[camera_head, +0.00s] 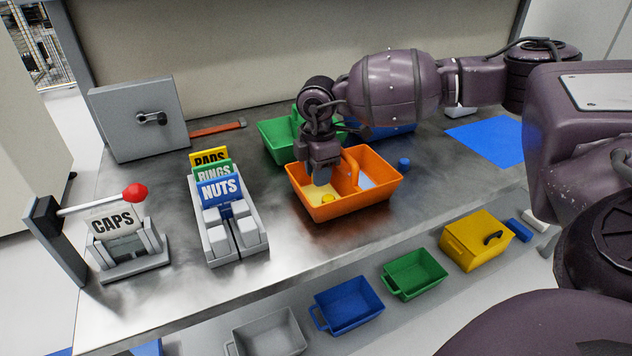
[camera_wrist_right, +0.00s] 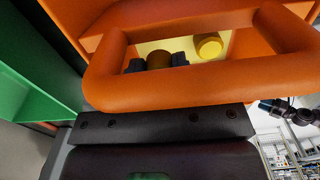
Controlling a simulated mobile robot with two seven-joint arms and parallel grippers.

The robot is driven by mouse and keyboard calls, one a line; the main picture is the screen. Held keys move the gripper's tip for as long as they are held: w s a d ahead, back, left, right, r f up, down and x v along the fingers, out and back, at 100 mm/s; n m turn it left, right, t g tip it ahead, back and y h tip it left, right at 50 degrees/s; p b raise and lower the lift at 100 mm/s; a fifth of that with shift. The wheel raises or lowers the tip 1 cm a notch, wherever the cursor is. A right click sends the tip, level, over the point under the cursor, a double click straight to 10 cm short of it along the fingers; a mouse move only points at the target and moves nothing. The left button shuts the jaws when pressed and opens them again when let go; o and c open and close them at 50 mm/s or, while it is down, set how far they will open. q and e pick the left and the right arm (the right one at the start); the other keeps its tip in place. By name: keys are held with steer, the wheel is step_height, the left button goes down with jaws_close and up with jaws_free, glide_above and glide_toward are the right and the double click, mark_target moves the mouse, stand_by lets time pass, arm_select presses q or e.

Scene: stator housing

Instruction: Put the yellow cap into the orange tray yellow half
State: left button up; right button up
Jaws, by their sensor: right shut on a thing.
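The orange tray (camera_head: 348,213) stands on the metal table, with a yellow-floored half on the left and a pale blue half on the right of its handle divider. My right gripper (camera_head: 322,178) points down into the yellow half. Another yellow cap (camera_wrist_right: 208,46) lies in the yellow half, apart from the fingers. In the head view one yellow cap (camera_head: 327,198) shows beside the fingertips; I cannot tell which. My left gripper is out of view.
A green tray (camera_head: 276,145) and a blue tray (camera_head: 385,132) stand behind the orange tray. A small blue cap (camera_head: 404,163) lies to its right. The NUTS holder (camera_head: 220,190) and CAPS dispenser (camera_head: 115,222) stand left. The table in front is clear.

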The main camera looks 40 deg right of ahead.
step_height(320, 180, down, 3)
steer(key=shift+r, duration=0.2)
steer(key=o, duration=0.7)
step_height(320, 180, up, 11)
steer(key=shift+f+p, duration=0.1)
steer(key=shift+p, duration=1.05)
steer(key=shift+r, duration=0.55)
